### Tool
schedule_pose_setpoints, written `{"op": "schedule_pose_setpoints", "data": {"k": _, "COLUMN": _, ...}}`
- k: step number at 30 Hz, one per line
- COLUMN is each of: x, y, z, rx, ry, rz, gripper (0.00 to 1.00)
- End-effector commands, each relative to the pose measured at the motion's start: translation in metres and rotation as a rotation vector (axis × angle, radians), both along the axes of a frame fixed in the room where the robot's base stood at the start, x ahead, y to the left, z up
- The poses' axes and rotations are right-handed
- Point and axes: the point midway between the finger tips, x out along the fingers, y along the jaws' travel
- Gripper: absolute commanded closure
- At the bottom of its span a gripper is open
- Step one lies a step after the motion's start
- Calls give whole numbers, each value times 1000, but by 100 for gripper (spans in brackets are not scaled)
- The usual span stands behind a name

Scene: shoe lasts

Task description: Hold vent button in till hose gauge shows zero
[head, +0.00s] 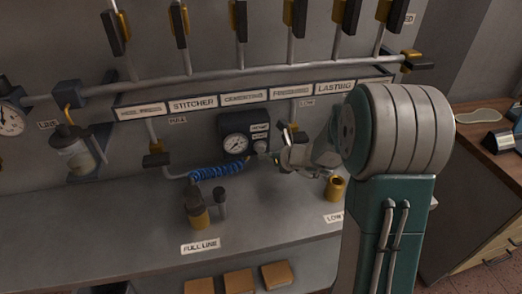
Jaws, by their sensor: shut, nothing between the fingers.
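The hose gauge (236,144) is a small round white dial in a dark wall block (230,123). Its needle is visible, but the reading is too small to make out. The vent button (261,146) seems to be the small pale knob just right of the dial, under small labels. My gripper (284,157) is shut and empty, at the right side of the block, with its tips close to the knob. I cannot tell whether it touches or presses it. A blue coiled hose (218,171) runs below the block. My arm hides the wall to the right.
A pipe (232,76) with several yellow-and-black valves crosses the wall above a row of labels. A brass-based fitting (198,214) stands on the bench (130,225) by the FULL LINE label (201,247). A brass cup (336,188) stands near my arm. A larger gauge (10,121) is at far left.

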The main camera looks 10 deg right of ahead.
Motion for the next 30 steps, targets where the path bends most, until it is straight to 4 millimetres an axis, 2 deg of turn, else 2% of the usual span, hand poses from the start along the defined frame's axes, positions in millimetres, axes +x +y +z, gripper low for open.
{"op": "schedule_pose_setpoints", "data": {"k": 10, "x": -3, "y": 0, "z": 0, "rx": 0, "ry": 0, "rz": 0, "gripper": 100}}
{"op": "schedule_pose_setpoints", "data": {"k": 24, "x": -43, "y": 0, "z": 0, "rx": 0, "ry": 0, "rz": 0, "gripper": 100}}
{"op": "schedule_pose_setpoints", "data": {"k": 30, "x": -51, "y": 0, "z": 0, "rx": -1, "ry": -1, "rz": 0, "gripper": 100}}
